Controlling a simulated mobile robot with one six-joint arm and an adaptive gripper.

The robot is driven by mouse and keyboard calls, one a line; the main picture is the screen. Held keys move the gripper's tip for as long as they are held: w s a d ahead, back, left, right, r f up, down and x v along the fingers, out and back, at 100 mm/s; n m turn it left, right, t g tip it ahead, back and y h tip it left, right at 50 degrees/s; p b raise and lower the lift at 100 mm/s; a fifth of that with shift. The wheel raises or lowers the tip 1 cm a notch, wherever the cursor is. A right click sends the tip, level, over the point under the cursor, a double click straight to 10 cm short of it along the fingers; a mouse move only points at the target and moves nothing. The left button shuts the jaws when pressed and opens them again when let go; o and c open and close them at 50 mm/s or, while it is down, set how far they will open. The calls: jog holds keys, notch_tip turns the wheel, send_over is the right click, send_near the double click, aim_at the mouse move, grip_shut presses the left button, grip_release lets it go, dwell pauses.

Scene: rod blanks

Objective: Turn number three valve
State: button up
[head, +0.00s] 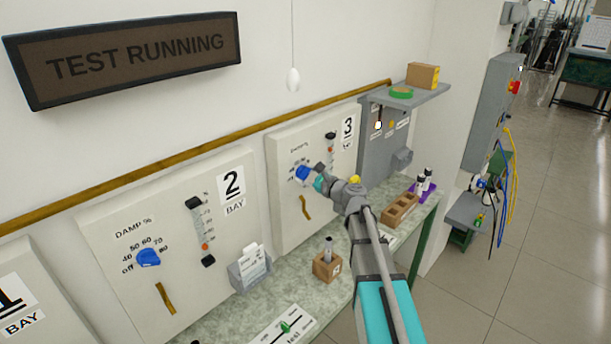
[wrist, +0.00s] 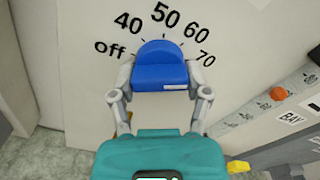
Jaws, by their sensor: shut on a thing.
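The number three valve is a blue knob (head: 303,173) on the bay 3 panel (head: 284,147), under a "DAMP %" label. In the wrist view the blue knob (wrist: 160,67) sits below a dial marked off, 40, 50, 60 and 70. My gripper (head: 316,177) reaches the panel from the right. In the wrist view my gripper (wrist: 160,88) has a finger on each side of the knob and is shut on it. The knob's pointer is not clear, but its top lies under the 50 mark. The fingers hide the knob's lower sides.
The bay 2 panel (head: 130,260) with its own blue knob (head: 148,257) stands to the left. A wooden block with a rod (head: 327,265) and a card holder (head: 250,270) are on the bench below. A grey shelf (head: 425,95) juts out at upper right.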

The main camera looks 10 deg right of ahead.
jog(key=shift+n, duration=0.4)
jog(key=n, duration=0.8)
jog(key=shift+r+n, duration=0.1)
jog(key=shift+n, duration=0.3)
jog(key=n, duration=0.4)
jog(key=shift+r+n, duration=0.1)
jog(key=shift+n, duration=0.2)
jog(key=n, duration=0.4)
jog(key=shift+n, duration=0.3)
jog(key=n, duration=0.6)
jog(key=shift+r+p, duration=0.1)
jog(key=shift+p, duration=0.2)
jog(key=n, duration=0.3)
jog(key=shift+a+n, duration=0.1)
jog(key=shift+n, duration=0.3)
jog(key=shift+s+n, duration=0.1)
jog(key=shift+n, duration=1.6)
